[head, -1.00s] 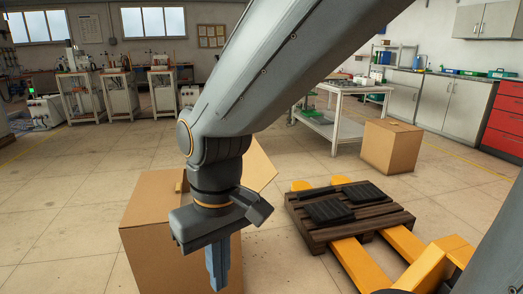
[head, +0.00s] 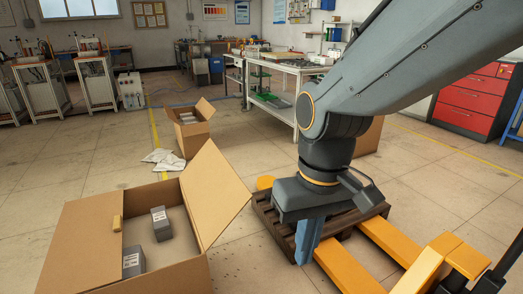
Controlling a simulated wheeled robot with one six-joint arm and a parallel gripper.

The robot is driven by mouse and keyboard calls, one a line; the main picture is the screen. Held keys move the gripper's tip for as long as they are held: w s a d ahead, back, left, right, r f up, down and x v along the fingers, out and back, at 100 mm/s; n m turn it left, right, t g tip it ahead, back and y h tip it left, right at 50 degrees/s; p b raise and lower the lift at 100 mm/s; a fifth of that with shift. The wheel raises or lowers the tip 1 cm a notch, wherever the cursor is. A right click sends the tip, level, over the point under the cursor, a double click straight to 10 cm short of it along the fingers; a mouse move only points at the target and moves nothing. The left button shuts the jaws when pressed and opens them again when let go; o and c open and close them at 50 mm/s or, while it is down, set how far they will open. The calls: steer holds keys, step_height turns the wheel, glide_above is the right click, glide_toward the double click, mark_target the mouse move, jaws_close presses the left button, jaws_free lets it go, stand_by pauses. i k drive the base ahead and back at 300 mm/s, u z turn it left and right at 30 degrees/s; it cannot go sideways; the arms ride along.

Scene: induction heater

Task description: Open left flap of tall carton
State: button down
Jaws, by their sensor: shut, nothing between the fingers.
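A tall brown carton (head: 178,277) stands at the lower left in the head view. Its right flap (head: 215,190) is raised and tilts outward. Through the opening I see two grey boxes with white labels, one nearer the middle (head: 161,223) and one in front (head: 133,261). My gripper (head: 306,255) points down to the right of the carton, clear of it, over the pallet's left side. Its blue-grey fingers are shut and empty.
A dark wooden pallet (head: 265,212) on a yellow pallet jack (head: 385,240) lies under and right of my gripper. A smaller open carton (head: 188,135) and white sheets (head: 163,158) lie behind. Another carton (head: 369,137) is partly hidden behind my arm. Floor at the left is clear.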

mark_target(215, 194)
steer(key=u, duration=0.05)
steer(key=i, duration=1.1)
steer(key=u, duration=0.7)
